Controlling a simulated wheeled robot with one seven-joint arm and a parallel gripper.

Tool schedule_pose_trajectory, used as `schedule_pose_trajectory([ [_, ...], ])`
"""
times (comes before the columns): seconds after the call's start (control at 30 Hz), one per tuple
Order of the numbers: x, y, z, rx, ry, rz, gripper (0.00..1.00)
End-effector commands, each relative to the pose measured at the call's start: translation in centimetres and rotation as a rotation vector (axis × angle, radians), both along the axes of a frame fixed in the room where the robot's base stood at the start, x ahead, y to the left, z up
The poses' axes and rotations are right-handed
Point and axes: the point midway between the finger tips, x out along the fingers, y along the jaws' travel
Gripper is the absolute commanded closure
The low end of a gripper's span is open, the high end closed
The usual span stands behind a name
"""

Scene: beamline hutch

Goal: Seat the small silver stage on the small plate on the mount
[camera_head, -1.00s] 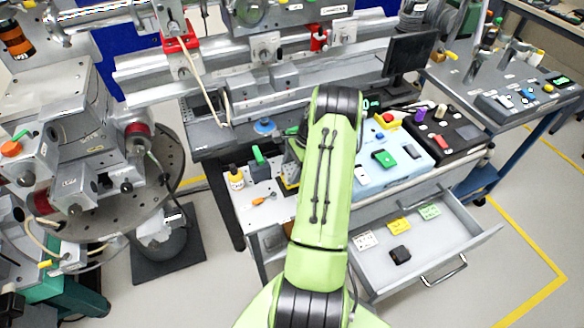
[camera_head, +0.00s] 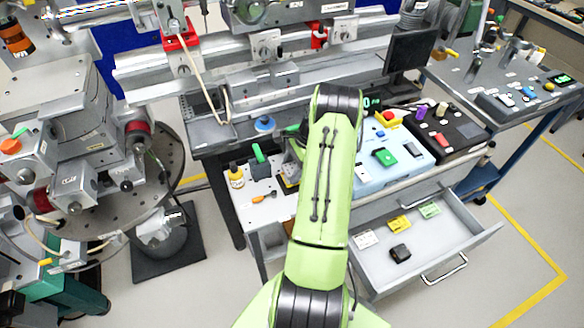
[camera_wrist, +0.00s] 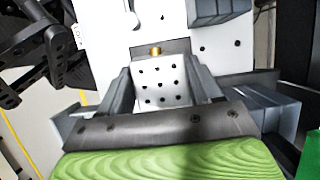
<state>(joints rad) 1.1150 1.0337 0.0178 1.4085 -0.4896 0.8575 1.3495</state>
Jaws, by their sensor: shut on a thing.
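In the wrist view my gripper (camera_wrist: 160,72) is shut on the small silver stage (camera_wrist: 162,83), a pale block with rows of dark holes on its face. A brass knob (camera_wrist: 155,50) shows at the stage's far edge. Beyond the stage is a pale surface (camera_wrist: 130,42) with a few dark holes; I cannot tell whether the stage touches it. In the head view my green arm hides the gripper and the stage. I cannot make out the small plate or its mount with certainty in either view.
A rail bench (camera_head: 245,50) with carriers runs across the back. A blue panel (camera_head: 395,165) and a black box (camera_head: 452,135) sit right of my arm. An open drawer (camera_head: 440,245) juts out below. A small bottle (camera_head: 236,177) and a screwdriver (camera_head: 264,196) are at the left.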

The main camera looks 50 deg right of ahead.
Motion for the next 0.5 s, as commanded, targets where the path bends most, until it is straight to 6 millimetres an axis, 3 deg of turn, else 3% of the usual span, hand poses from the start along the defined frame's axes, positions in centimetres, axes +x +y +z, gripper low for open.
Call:
schedule_pose_trajectory([
  [0.33, 0.04, -0.02, -0.16, -0.001, -0.001, 0.001, 0.78],
  [0.37, 0.03, -0.02, -0.15, -0.001, -0.001, 0.001, 0.35],
  [0.5, 0.04, -0.02, -0.16, -0.001, -0.001, 0.001, 0.13],
])
